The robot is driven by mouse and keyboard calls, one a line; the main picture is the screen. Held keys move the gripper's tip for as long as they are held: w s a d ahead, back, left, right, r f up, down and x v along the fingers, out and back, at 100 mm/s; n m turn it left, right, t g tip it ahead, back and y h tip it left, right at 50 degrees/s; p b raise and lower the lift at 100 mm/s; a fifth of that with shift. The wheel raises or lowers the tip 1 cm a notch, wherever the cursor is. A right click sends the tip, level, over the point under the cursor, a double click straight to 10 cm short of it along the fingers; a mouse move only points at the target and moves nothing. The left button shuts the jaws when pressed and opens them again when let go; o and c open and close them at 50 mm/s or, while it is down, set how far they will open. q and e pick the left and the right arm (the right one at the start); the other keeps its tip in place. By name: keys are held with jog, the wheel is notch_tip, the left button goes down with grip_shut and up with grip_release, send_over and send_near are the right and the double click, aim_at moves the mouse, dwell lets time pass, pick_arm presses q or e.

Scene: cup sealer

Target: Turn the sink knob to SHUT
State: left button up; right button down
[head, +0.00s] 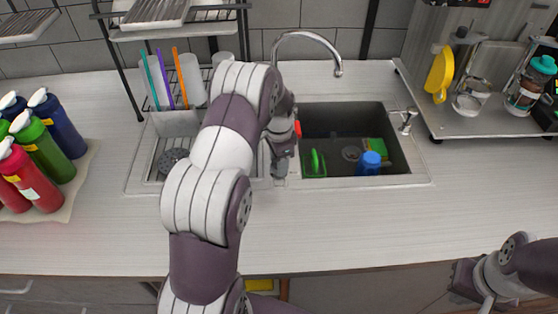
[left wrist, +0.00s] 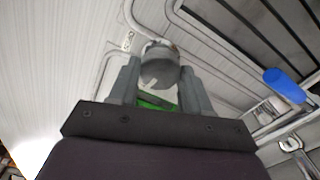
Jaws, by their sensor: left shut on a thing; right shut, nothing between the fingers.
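The grey round sink knob (left wrist: 160,66) is between the two fingers of my left gripper (left wrist: 158,84), shut on it, in the left wrist view. A small label (left wrist: 128,41) with unreadable marks is beside the knob. In the head view my left gripper (head: 281,160) is at the left edge of the sink basin (head: 340,112), and the knob is hidden there behind my arm. The knob's setting cannot be read. My right gripper (head: 487,290) is shut and empty at the bottom right, in front of the counter.
The curved faucet (head: 308,36) rises behind the sink. A blue cup (head: 369,163) and a green item (head: 315,163) are in the basin. A drying rack with straws stands at the back left. Several bottles (head: 42,150) stand far left. The front counter is clear.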

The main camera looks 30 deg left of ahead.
pick_arm(q)
jog(key=shift+r+n, duration=0.1)
jog(key=shift+n, duration=1.2)
jog(key=shift+w+n, duration=0.1)
jog(key=shift+n, duration=0.2)
jog(key=o, duration=1.1)
jog(key=shift+c, duration=0.2)
notch_tip(320, 180, up, 6)
jog(key=shift+r+b, duration=0.1)
jog(key=shift+b, duration=1.05)
notch_tip(320, 180, up, 6)
jog(key=p, duration=0.4)
jog(key=shift+r, duration=0.2)
